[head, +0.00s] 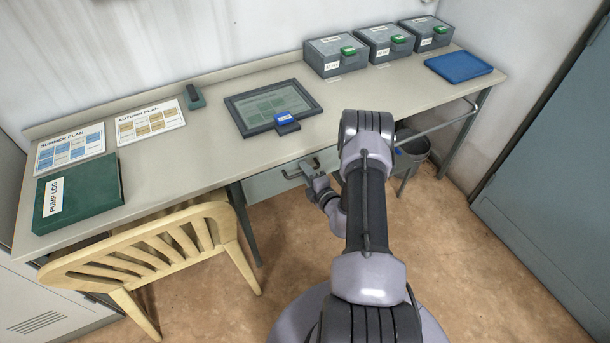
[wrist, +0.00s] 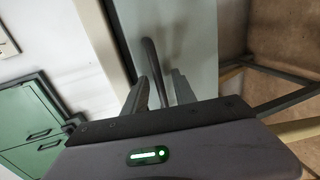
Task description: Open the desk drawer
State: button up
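The desk drawer (head: 268,184) is a pale grey-green front under the desk edge, and it looks shut. Its dark bar handle (head: 291,175) sticks out from the front. My gripper (head: 312,170) is at the right part of the handle. In the wrist view the handle (wrist: 150,55) runs down between the two fingers of my gripper (wrist: 160,92), in front of the drawer front (wrist: 190,45). The fingers are apart, with gaps beside the bar. The handle's lower end is hidden by the gripper body.
A wooden chair (head: 170,255) stands left of the drawer. A bin (head: 411,152) stands under the desk at right.

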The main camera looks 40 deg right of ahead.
jog(key=shift+w, duration=0.3)
grip_shut()
dwell(1.3)
